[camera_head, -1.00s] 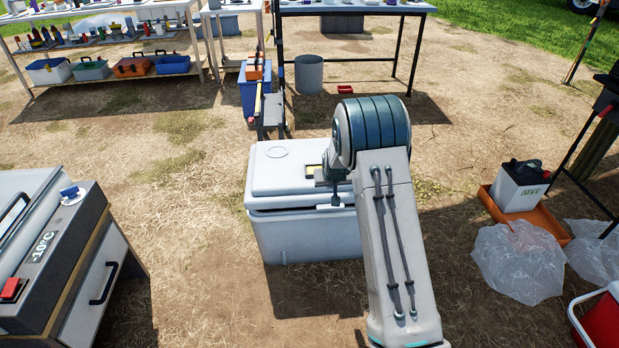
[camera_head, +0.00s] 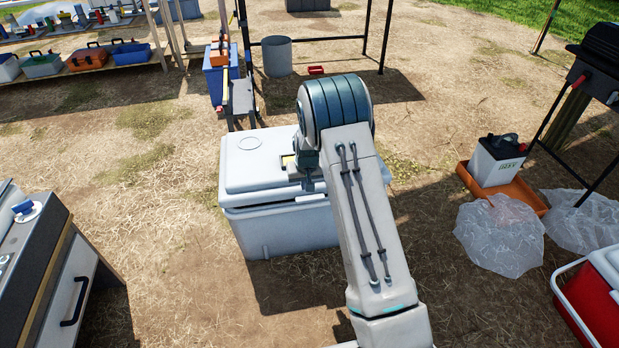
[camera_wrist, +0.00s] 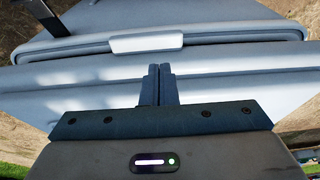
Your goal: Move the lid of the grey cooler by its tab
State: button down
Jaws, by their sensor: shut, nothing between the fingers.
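The grey cooler (camera_head: 285,235) stands on the ground in the middle of the head view. Its pale lid (camera_head: 250,180) lies on top, with a thin dark line under its left front edge; I cannot tell whether it is fully seated. The light tab (camera_head: 312,197) sticks out at the lid's front edge, partly beside my arm. In the wrist view the tab (camera_wrist: 147,42) is a pale block on the lid's rim. My gripper (camera_wrist: 158,68) is shut and empty, its fingertips just short of the tab, apparently apart from it.
A freezer-like cabinet (camera_head: 75,290) stands at the left. A white container (camera_head: 497,160) in an orange tray, clear plastic bags (camera_head: 500,235) and a red cooler (camera_head: 597,300) are at the right. A blue bin (camera_head: 222,85) stands behind the cooler. Bare ground lies around it.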

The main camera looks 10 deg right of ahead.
jog(key=shift+s+d+f+b, duration=0.15)
jog(key=shift+f+b, duration=0.3)
jog(key=shift+f, duration=1.35)
